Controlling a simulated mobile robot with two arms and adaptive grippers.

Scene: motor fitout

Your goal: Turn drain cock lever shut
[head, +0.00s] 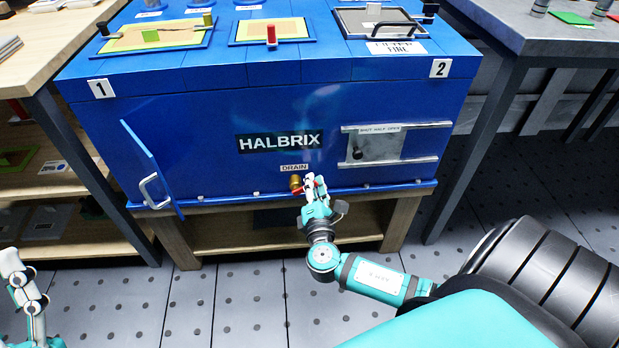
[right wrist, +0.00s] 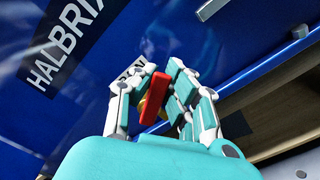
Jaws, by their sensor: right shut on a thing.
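The drain cock is a brass fitting (head: 296,182) low on the blue cabinet's front, under the DRAIN label (head: 294,168). Its red lever (right wrist: 156,98) shows between the fingers in the right wrist view; in the head view only a bit of red shows. My right gripper (head: 314,184) is at the cock, its fingers shut on the red lever. It also shows in the right wrist view (right wrist: 154,100). The fingers partly hide the brass body. My left gripper (head: 18,272) is at the left edge of the head view, away from the cabinet; its opening is unclear.
The blue HALBRIX cabinet (head: 215,130) stands on a wooden bench (head: 172,240). A small blue door (head: 150,165) stands open at its left. A sliding plate (head: 374,147) sits between rails at the right. Side tables flank the cabinet. The floor (head: 240,290) in front is clear.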

